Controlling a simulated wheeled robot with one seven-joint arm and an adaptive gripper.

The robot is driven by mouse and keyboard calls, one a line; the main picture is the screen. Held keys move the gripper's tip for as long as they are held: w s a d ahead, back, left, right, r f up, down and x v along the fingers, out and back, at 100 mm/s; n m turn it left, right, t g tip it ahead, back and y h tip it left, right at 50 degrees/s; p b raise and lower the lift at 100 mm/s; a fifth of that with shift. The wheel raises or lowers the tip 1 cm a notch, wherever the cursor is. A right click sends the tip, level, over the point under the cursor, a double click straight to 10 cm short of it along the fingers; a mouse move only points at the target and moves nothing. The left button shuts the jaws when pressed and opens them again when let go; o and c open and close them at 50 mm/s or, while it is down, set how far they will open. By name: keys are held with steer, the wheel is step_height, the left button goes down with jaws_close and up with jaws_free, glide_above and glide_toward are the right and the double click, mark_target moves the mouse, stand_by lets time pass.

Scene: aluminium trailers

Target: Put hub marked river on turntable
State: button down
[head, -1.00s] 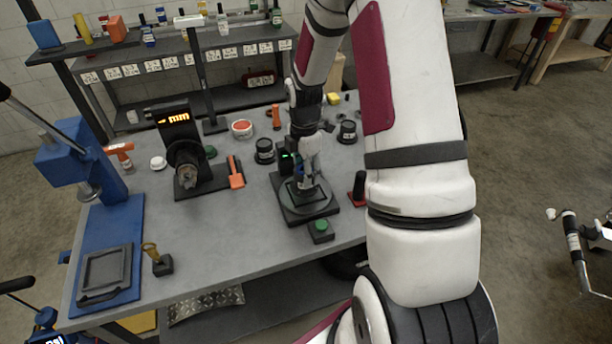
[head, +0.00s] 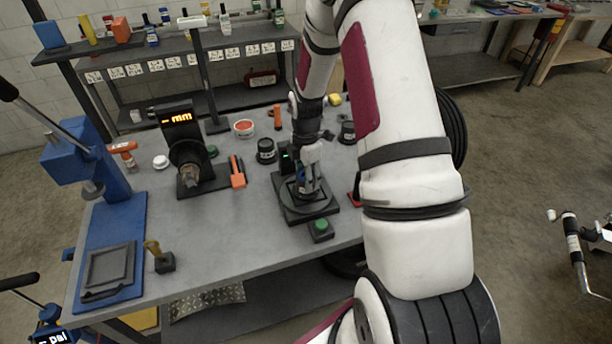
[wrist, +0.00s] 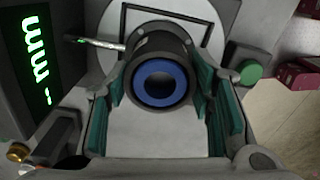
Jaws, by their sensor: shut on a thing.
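The hub (wrist: 178,45) is a dark cylinder with a blue ring around its bore, seen end-on in the wrist view. No river marking is readable on it. My gripper (wrist: 162,98) is shut on the hub, with teal pads on its left and right. In the head view my gripper (head: 309,186) is low over the turntable (head: 325,210), a round grey plate on a dark square base. The hub is mostly hidden there by my gripper. I cannot tell whether the hub touches the plate.
A green-lit readout (wrist: 38,60) and a thin probe (wrist: 95,43) stand close left of the hub. A green button (head: 320,226) is in front of the turntable. Dark round parts (head: 266,150) stand behind it. A display gauge (head: 183,150) and blue press (head: 85,165) are at left.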

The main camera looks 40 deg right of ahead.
steer(key=c, duration=0.7)
jaws_free()
steer(key=shift+f, duration=0.1)
steer(key=shift+c, duration=0.2)
steer(key=s+a+r+m+t+b, duration=0.1)
steer(key=a+r+m, duration=0.15)
steer(key=r, duration=0.85)
steer(key=s+a+r+m, duration=0.1)
steer(key=s+a+r, duration=0.15)
steer(key=r, duration=0.75)
steer(key=s+a+r+m+t, duration=0.2)
steer(key=s+a+r+m, duration=0.4)
steer(key=s, duration=0.3)
steer(key=s+a+r+m+t, duration=0.2)
steer(key=s+a+r+m, duration=0.5)
steer(key=s, duration=0.2)
steer(key=shift+t, duration=0.3)
steer(key=shift+r+m, duration=0.1)
steer(key=shift+m, duration=0.15)
